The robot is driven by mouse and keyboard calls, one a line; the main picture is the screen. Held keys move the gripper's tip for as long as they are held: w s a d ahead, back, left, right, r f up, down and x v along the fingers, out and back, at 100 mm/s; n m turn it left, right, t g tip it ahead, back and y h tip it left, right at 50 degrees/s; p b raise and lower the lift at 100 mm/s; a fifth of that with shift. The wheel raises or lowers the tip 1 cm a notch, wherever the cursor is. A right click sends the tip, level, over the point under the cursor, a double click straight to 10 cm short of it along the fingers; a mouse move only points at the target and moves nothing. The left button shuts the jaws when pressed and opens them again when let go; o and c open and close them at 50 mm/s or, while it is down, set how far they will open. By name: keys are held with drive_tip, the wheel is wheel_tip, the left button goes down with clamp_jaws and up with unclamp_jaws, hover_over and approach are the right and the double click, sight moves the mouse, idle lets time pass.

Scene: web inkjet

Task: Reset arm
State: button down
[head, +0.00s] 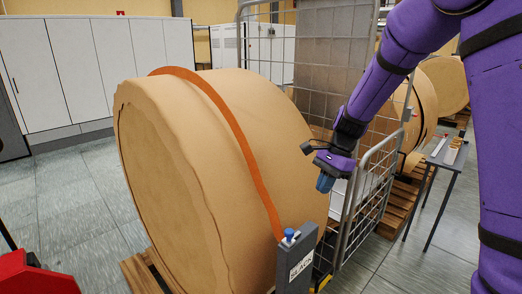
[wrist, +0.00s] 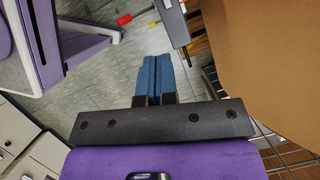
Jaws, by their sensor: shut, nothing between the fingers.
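My purple arm (head: 378,92) reaches in from the right in the head view. My gripper (head: 325,184) hangs at its end with blue fingers pointing down, in front of the wire cage and to the right of the big paper roll. In the wrist view my gripper (wrist: 158,62) shows its two blue fingers pressed together, with nothing between them. Grey floor shows beyond the fingertips.
A huge brown paper roll (head: 235,150) with an orange strap (head: 235,125) lies on a pallet. A dark post (head: 297,265) with a blue knob stands before it. A wire cage (head: 372,190) is close behind my gripper. A small table (head: 440,158) stands right. Floor (head: 75,205) at left is open.

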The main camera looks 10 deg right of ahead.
drive_tip(key=s+d+r+n+t+h, duration=0.1)
drive_tip(key=s+d+r+n+t, duration=0.2)
drive_tip(key=s+r+n, duration=0.75)
drive_tip(key=s+d+r+n+t+h, duration=0.1)
drive_tip(key=s+r+t, duration=0.1)
drive_tip(key=s, duration=0.6)
drive_tip(key=s+d+r+n+t+h, duration=0.1)
drive_tip(key=s+r+n+h, duration=0.1)
drive_tip(key=s+r, duration=0.3)
drive_tip(key=shift+s+t, duration=0.4)
drive_tip(key=shift+s, duration=1.55)
